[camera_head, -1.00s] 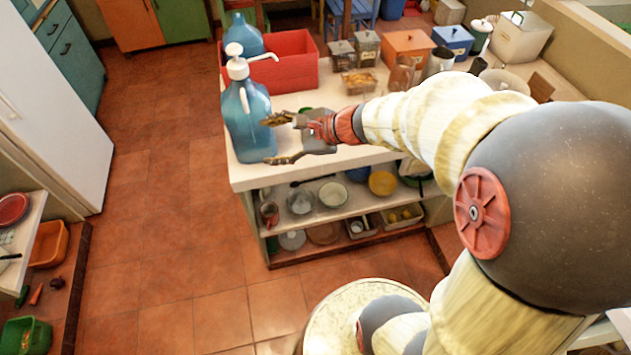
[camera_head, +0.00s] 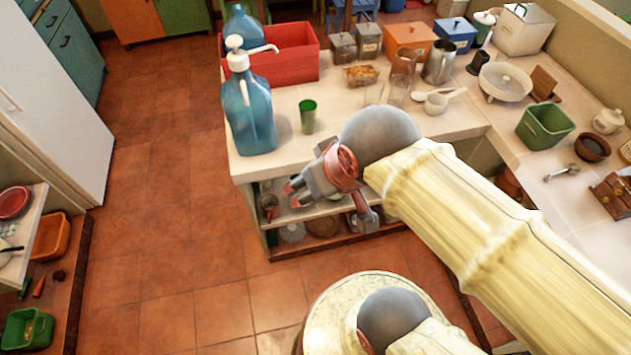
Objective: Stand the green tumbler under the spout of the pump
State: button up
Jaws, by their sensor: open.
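The green tumbler (camera_head: 308,116) stands upright on the white counter, just right of the blue pump bottle (camera_head: 250,112) and apart from it. The bottle's white spout (camera_head: 264,50) points right. Its tip shows higher than the tumbler and somewhat left of it; I cannot tell if the tumbler is directly below the tip. My gripper (camera_head: 328,205) is in front of the counter's front edge, below and right of the tumbler in the picture. It is open, with nothing seen in it, and clear of the tumbler and bottle.
A red crate (camera_head: 290,67) is behind the bottle, with another blue bottle (camera_head: 243,24) by it. Glasses (camera_head: 402,70), a metal pitcher (camera_head: 438,62) and a white cup (camera_head: 435,104) stand to the right. Shelves with dishes are under the counter. Open floor is at left.

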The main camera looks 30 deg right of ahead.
aim_at(308, 108)
jog(key=i+l, duration=0.15)
jog(key=l, duration=0.25)
jog(key=i+l+u, duration=0.1)
jog(key=l, duration=0.3)
jog(key=i+l, duration=0.15)
jog(key=l, duration=0.25)
jog(key=i+l, duration=0.1)
jog(key=l, duration=0.3)
jog(key=i+l+u, duration=0.1)
jog(key=l, duration=0.3)
